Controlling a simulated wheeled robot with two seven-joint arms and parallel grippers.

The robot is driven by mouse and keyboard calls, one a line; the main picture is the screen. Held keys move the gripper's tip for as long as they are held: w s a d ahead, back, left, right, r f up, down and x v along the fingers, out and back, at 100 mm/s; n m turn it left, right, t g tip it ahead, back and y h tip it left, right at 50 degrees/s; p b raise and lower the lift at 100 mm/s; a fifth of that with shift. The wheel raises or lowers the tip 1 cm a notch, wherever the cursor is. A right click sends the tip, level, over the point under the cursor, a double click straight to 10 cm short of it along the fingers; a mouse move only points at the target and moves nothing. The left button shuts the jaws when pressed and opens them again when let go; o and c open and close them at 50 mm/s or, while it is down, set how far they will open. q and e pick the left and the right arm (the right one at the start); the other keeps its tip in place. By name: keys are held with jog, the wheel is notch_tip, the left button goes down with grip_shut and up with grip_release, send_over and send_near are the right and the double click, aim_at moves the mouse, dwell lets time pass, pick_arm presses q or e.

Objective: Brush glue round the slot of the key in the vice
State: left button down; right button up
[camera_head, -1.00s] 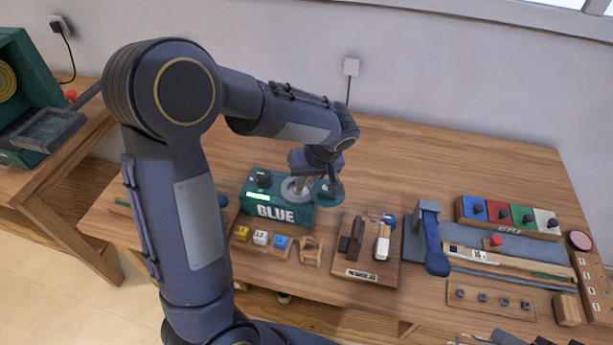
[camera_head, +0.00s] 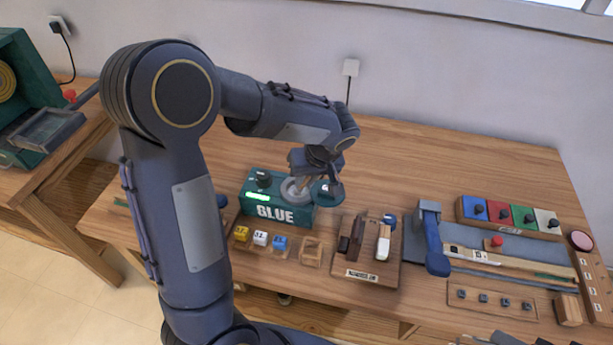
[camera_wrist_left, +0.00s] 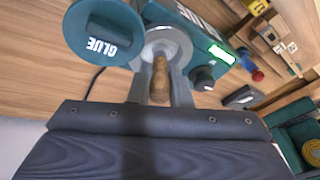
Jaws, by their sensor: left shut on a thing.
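My left gripper (camera_head: 302,172) is over the green glue box (camera_head: 277,206). It is shut on a brush with a wooden handle (camera_wrist_left: 160,76). The brush points down into the round grey glue pot (camera_wrist_left: 167,44), so its bristles are hidden. The round green lid marked GLUE (camera_wrist_left: 103,32) is beside the pot. A white-ended key (camera_head: 383,245) sits by dark wooden jaws on a small wooden base (camera_head: 372,272), which looks like the vice. Its slot is too small to make out. My right gripper is not in view.
A blue lever clamp (camera_head: 432,240) is right of the vice. Coloured boxes (camera_head: 510,215) stand farther right. The back of the table is clear.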

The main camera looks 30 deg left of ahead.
pick_arm(q)
jog(key=shift+s, duration=0.1)
jog(key=shift+r+p, duration=2.15)
jog(key=shift+r, duration=1.35)
